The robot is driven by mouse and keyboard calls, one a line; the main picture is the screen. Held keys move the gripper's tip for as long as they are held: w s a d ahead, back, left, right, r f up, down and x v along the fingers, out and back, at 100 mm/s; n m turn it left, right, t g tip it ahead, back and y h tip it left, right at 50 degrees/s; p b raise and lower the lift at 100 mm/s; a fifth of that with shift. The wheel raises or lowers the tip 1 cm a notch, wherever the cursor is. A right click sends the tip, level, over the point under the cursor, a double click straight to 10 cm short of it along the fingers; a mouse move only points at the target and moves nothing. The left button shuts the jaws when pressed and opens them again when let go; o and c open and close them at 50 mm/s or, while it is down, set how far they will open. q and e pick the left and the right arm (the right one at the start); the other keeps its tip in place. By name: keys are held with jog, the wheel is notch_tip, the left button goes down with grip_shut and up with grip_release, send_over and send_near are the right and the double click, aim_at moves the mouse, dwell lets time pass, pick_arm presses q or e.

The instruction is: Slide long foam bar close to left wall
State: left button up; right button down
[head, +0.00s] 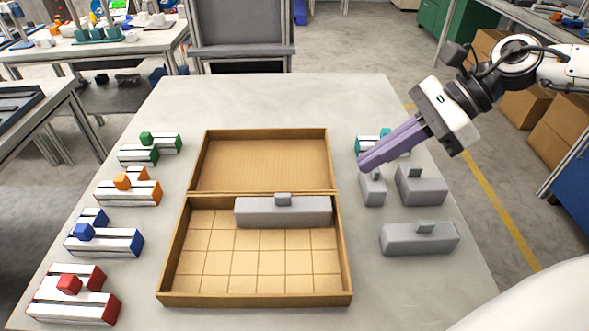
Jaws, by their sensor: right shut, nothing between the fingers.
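A long grey foam bar (283,212) with a small raised block on top lies inside the open wooden box (254,299). It lies along the far edge of the gridded near half. Its right end is close to the right wall, and a gap of bare floor separates its left end from the left wall (174,252). My right gripper (364,166) is shut and empty. It is outside the box on the right, above or beside a small grey foam piece (372,188), and I cannot tell if it touches it. My left gripper is not in view.
Two more grey foam pieces (421,187) (419,238) lie right of the box. A teal-ended piece (368,144) is partly behind my gripper. Green (150,150), orange (128,192), blue (104,240) and red (73,308) pieces line the left side. The box's far half (262,160) is empty.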

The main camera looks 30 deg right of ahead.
aim_at(256, 205)
jog(key=p+x, duration=0.1)
jog(key=x, duration=0.8)
jog(key=shift+s+a, duration=0.1)
jog(key=shift+a, duration=0.2)
jog(key=shift+w+a+p, duration=0.2)
jog(key=shift+w+a, duration=0.05)
jog(key=shift+a, duration=0.25)
jog(key=shift+w+a+p, duration=0.15)
jog(key=shift+w+a, duration=0.1)
jog(key=shift+a, duration=0.25)
jog(key=shift+w+a+f, duration=0.2)
jog(key=shift+w+a, duration=0.2)
jog(key=shift+a, duration=0.35)
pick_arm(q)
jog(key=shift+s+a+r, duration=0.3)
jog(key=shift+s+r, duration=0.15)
pick_arm(e)
jog(key=shift+a, duration=0.1)
jog(key=w+a, duration=0.1)
jog(key=a, duration=0.2)
jog(key=w+a, duration=0.1)
jog(key=a, duration=0.2)
jog(key=w+a+b, duration=0.1)
jog(key=w+a, duration=0.1)
jog(key=shift+w+a, duration=0.1)
jog(key=shift+a, duration=0.3)
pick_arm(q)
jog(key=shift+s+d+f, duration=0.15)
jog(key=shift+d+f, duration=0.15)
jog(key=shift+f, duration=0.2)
